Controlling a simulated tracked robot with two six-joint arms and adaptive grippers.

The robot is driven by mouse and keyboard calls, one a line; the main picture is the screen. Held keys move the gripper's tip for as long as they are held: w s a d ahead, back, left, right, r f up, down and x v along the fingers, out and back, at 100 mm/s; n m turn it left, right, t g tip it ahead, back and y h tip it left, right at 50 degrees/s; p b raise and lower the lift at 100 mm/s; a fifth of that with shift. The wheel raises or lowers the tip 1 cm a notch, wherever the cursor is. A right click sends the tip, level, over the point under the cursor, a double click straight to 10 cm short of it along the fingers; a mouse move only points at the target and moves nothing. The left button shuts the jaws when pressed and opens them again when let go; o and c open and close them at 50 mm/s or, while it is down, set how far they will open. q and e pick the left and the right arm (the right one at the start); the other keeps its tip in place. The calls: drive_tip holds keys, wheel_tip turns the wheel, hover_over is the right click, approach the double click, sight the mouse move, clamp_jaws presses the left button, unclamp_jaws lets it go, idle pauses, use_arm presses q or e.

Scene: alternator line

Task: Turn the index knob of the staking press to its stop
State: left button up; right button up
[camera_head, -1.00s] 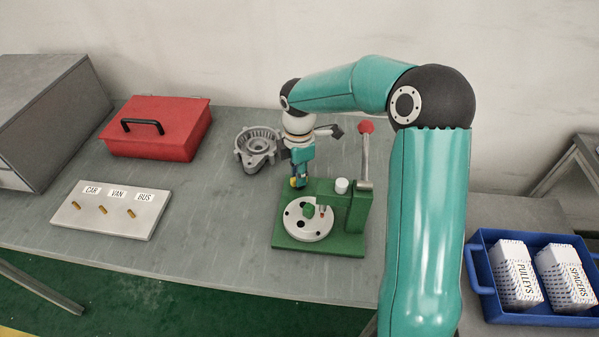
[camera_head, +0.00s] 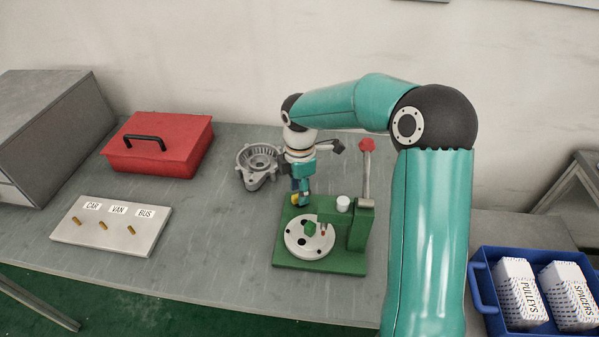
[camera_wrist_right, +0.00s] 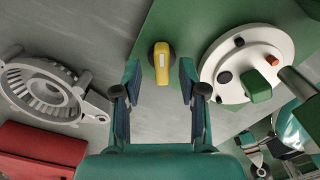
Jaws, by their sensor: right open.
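The staking press has a green base (camera_head: 318,262), a white round dial plate (camera_head: 297,245) with dark holes, and a green block on the plate. A yellow knob (camera_wrist_right: 161,62) with a pale marking, likely the index knob, stands on the green base beside the dial. In the head view the knob (camera_head: 296,198) is partly covered by my right gripper (camera_head: 299,189). In the right wrist view my right gripper (camera_wrist_right: 160,92) is open, its fingers apart on either side of the knob's line. Nothing is between the fingertips; the knob appears just beyond them. My left gripper is out of view.
The press lever has a red ball (camera_head: 367,144) at right, near my right arm. A grey alternator housing (camera_head: 258,165) lies close behind the gripper. A red box (camera_head: 180,152), a labelled plate (camera_head: 80,235) and a blue tray (camera_head: 478,300) stand farther off. The front table is clear.

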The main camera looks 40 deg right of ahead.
wheel_tip(320, 180, up, 11)
drive_tip(key=shift+r, duration=0.15)
idle(0.7)
